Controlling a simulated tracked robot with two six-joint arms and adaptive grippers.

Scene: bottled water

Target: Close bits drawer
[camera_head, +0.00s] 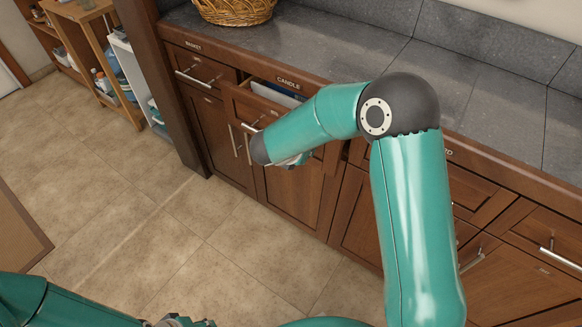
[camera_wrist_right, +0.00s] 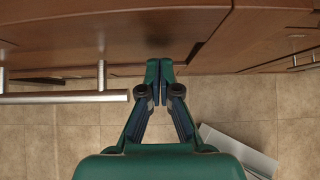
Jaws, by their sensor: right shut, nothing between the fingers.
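In the head view a wooden drawer (camera_head: 236,101) under the label "CANDLE" stands partly open, with something white and blue (camera_head: 277,94) inside. No label reading "bits" is legible. My right arm crosses in front of the drawer and hides much of it. My right gripper (camera_wrist_right: 166,67) is shut and empty in the wrist view, its fingertips close to a wooden front (camera_wrist_right: 170,38); contact cannot be told. A metal bar handle (camera_wrist_right: 65,97) lies to the left of the fingers. At the bottom of the head view my left arm shows, but its fingers cannot be made out.
A closed drawer (camera_head: 196,68) labelled "BASKET" is left of the open one. More cabinet doors and handles run to the right. A wicker basket (camera_head: 233,10) stands on the grey counter (camera_head: 315,45). A shelf unit (camera_head: 100,55) is at far left.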

